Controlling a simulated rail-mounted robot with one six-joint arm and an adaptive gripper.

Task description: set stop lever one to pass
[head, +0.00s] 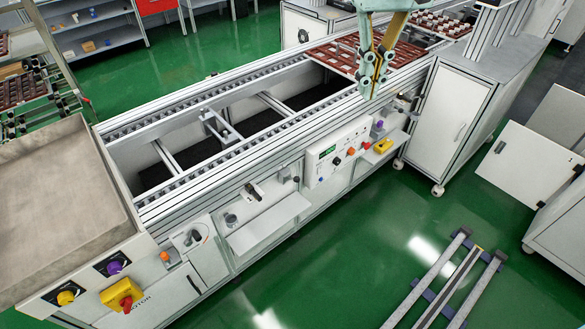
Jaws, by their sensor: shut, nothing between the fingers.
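My gripper (371,94) hangs at the top right of centre, fingers pointing down and shut, with nothing between them. It is in front of the far part of the conveyor (170,188), near the brown tray. A small black-handled lever (254,192) shows on the conveyor's front side, left of the control panel, well to the left of and below my gripper. Another small fitting with an orange tip (195,237) sits on a pale plate further left. I cannot tell which is stop lever one; labels and lever positions are too small to read.
A white control panel (338,152) with a green display and knobs is on the conveyor's front. A brown pot tray (335,56) lies on the conveyor behind my gripper. A yellow switch box with a red knob (122,295) is front left. Rails (440,290) cross the green floor.

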